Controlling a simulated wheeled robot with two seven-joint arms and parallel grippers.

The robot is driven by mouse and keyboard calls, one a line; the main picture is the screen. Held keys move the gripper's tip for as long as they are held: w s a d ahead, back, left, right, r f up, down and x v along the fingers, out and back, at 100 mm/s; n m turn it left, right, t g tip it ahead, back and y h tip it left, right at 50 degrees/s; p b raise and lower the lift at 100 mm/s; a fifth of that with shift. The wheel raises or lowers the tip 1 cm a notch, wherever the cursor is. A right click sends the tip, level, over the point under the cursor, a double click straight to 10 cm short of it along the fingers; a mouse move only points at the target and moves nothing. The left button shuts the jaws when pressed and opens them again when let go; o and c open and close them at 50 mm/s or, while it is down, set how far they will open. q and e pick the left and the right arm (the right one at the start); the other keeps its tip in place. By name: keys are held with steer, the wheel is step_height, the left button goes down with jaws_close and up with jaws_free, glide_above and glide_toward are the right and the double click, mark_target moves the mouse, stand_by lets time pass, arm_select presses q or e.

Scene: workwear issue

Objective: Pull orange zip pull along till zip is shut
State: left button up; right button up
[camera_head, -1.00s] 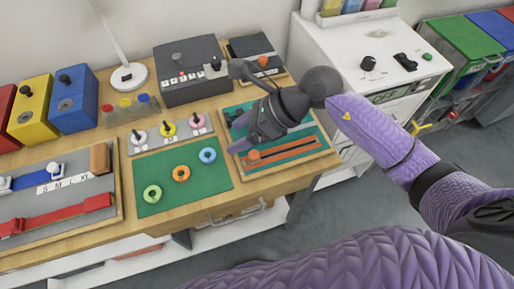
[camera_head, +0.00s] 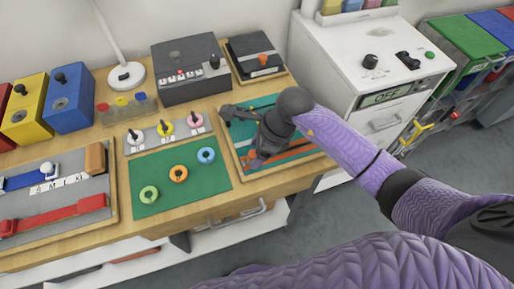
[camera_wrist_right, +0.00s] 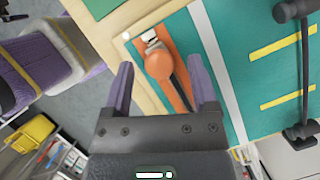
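The orange zip pull (camera_wrist_right: 160,64) is a round knob at the near end of a dark zip line (camera_wrist_right: 181,92) between orange strips (camera_wrist_right: 212,62), in the right wrist view. The strips also show in the head view (camera_head: 292,152), on a teal board (camera_head: 238,127) with a wooden rim. My right gripper (camera_wrist_right: 160,61) is open. Its two purple fingers stand on either side of the knob with gaps, apparently not touching it. In the head view my right gripper (camera_head: 256,158) points down over the board's near left part and hides the knob. My left gripper is not in view.
A black handle (camera_wrist_right: 303,70) stands on the board beside yellow stripes (camera_wrist_right: 288,42). A green mat (camera_head: 165,195) with coloured rings lies left of the board. A grey box (camera_head: 188,75) stands behind, and a white cabinet (camera_head: 340,75) stands right. The table's front edge is close.

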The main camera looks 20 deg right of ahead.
jaws_close()
stand_by(1.3)
